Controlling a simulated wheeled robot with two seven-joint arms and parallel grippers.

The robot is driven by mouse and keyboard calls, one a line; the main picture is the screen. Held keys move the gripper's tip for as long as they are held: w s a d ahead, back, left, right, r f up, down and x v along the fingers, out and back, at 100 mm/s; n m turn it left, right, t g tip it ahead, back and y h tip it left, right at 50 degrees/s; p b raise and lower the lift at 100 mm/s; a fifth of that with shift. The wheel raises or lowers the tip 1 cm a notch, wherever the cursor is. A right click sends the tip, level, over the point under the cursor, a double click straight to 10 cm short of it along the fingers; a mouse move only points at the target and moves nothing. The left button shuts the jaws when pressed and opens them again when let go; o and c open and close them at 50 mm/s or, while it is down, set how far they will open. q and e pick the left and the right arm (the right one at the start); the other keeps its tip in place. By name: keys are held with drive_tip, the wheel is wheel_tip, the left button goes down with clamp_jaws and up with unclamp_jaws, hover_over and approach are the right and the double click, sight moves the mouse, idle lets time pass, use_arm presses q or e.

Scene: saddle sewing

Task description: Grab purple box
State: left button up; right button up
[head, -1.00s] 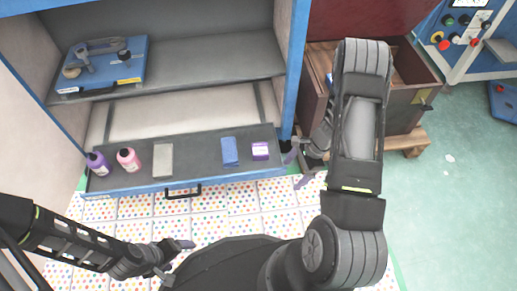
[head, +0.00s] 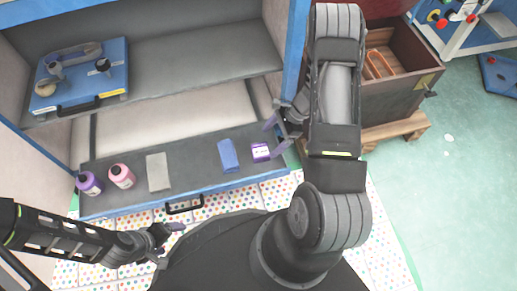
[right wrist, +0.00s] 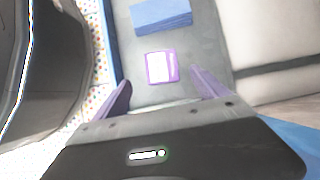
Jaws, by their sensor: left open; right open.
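The small purple box (head: 261,152) with a white label lies near the right end of the open drawer (head: 197,176). In the right wrist view the purple box (right wrist: 161,67) lies ahead of the gap between my purple fingertips. My right gripper (head: 276,132) is open and empty, just right of and above the box in the head view, apart from it. In the right wrist view its two fingers (right wrist: 162,88) stand apart. My left gripper (head: 178,238) is open and empty, low on the left over the dotted floor, away from the box.
A blue block (head: 228,156) lies just left of the box. A blue case (head: 80,80) sits on the shelf above. A wooden crate (head: 400,97) is at right.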

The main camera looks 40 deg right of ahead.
sight(261, 150)
drive_tip(key=shift+f, duration=0.1)
drive_tip(key=shift+b+x, duration=0.45)
drive_tip(key=shift+x, duration=0.5)
drive_tip(key=shift+w+a+f, duration=0.1)
drive_tip(key=shift+a+f, duration=0.05)
drive_tip(key=shift+f, duration=0.05)
drive_tip(key=shift+f, duration=0.1)
drive_tip(key=b+x, duration=0.3)
drive_tip(key=x, duration=0.1)
drive_tip(key=shift+w+a+f, duration=0.1)
drive_tip(key=shift+w+f, duration=0.05)
drive_tip(key=shift+w+a+f, duration=0.1)
drive_tip(key=shift+a+f, duration=0.1)
drive_tip(key=shift+f, duration=0.1)
drive_tip(key=shift+c, duration=0.3)
